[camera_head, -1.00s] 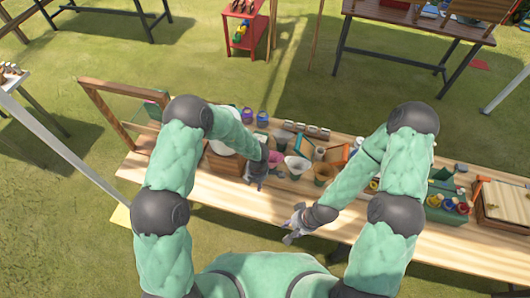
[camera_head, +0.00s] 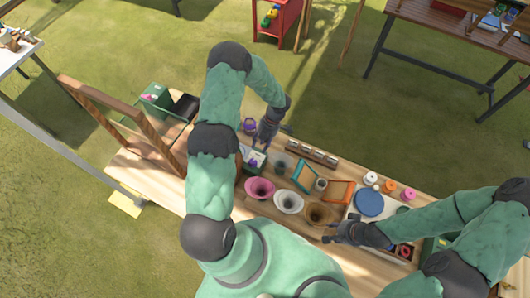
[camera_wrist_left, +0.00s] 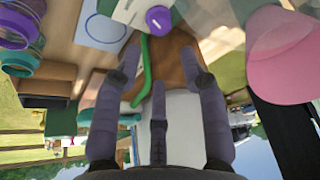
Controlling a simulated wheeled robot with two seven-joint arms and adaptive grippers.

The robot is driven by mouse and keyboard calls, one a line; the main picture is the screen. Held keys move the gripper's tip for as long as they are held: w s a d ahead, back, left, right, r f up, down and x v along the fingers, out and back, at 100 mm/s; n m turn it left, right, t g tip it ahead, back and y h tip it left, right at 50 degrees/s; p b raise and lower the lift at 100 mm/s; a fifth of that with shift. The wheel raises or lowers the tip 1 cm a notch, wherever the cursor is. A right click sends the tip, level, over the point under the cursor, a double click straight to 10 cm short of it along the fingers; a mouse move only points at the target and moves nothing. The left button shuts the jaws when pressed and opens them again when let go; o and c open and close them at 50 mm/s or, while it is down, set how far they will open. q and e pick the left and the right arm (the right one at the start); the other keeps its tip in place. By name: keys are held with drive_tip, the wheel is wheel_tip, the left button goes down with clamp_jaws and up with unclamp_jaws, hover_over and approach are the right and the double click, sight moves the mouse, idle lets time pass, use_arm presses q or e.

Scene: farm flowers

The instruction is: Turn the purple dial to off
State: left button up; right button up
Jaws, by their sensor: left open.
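The purple dial (camera_wrist_left: 158,19) is a round knob with a pale line on its face, on a white-topped box at the top of the left wrist view. In the head view the dial (camera_head: 253,162) is small, on the white and green box (camera_head: 244,152). My left gripper (camera_head: 262,143) is just behind the box, pointing toward it. In the left wrist view my left gripper's (camera_wrist_left: 160,62) fingers are spread and empty, with the dial beyond the tips and not touched. My right gripper (camera_head: 329,232) is over the table's front, near the brown pot; its opening is unclear.
A pink pot (camera_head: 260,189), a white pot (camera_head: 288,202) and a brown pot (camera_head: 318,213) stand along the table near the box. A purple pot (camera_head: 249,127) stands behind. A wooden frame (camera_head: 123,125) rises at the left. Bare tabletop (camera_head: 150,178) lies at front left.

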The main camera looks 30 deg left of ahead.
sight(253, 161)
use_arm(q)
drive_tip(key=p+x, duration=0.1)
drive_tip(key=x, duration=0.9)
drive_tip(key=shift+f, duration=0.2)
drive_tip(key=c, duration=0.8)
